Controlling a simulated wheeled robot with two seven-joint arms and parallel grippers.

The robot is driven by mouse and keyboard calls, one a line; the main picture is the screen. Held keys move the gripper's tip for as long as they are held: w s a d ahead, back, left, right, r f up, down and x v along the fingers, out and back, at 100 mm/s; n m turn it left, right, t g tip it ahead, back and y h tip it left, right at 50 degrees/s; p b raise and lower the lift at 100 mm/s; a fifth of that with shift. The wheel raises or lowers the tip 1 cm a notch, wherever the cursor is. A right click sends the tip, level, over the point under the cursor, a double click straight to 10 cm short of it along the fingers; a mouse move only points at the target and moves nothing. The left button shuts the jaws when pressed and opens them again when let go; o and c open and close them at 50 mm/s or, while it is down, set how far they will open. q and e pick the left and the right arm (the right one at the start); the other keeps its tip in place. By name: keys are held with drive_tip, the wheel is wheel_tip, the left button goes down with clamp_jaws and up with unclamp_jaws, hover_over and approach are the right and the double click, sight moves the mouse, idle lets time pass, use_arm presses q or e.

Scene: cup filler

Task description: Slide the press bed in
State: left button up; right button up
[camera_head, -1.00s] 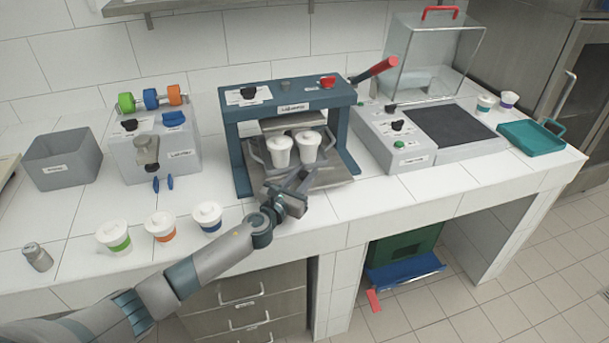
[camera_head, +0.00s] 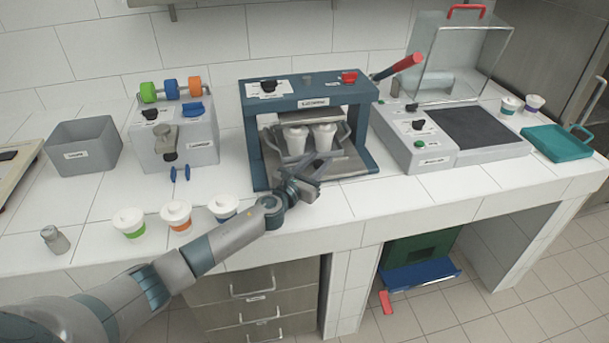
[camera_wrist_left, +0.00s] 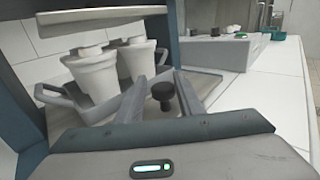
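The blue press (camera_head: 311,88) stands on the counter, labelled on its front. Its grey press bed (camera_head: 345,160) has side handles and carries two white lidded cups (camera_head: 296,138), which stand upright beneath the press plate (camera_head: 290,117). My left gripper (camera_head: 316,170) is low at the bed's front edge. In the left wrist view its two fingers (camera_wrist_left: 160,88) are apart, with a black knob (camera_wrist_left: 162,92) at the bed's front showing between them. I see no finger clearly touching the knob. My right gripper is not in view.
The press's red lever (camera_head: 400,65) sticks up to the right. Three banded cups (camera_head: 176,213) stand on the counter left of my gripper. A grey machine with a glass lid (camera_head: 462,60) stands right of the press.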

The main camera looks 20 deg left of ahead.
use_arm(q)
drive_tip(key=s, duration=0.3)
drive_tip(key=s+a, duration=0.1)
drive_tip(key=s, duration=0.2)
drive_tip(key=s+a+b, duration=0.1)
drive_tip(key=s, duration=0.2)
drive_tip(key=shift+s+f, duration=0.15)
drive_tip(key=shift+s, duration=0.2)
drive_tip(key=s, duration=0.3)
drive_tip(key=s+a+b, duration=0.1)
drive_tip(key=s, duration=0.2)
drive_tip(key=shift+s+a, duration=0.1)
drive_tip(key=shift+s, duration=0.1)
drive_tip(key=shift+s+a, duration=0.1)
drive_tip(key=shift+s, duration=0.25)
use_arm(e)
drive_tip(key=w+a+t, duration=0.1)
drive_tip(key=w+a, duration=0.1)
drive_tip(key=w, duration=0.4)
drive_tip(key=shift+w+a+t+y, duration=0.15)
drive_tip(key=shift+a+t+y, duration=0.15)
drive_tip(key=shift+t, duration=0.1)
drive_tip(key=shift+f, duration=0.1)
use_arm(q)
drive_tip(key=shift+s, duration=0.1)
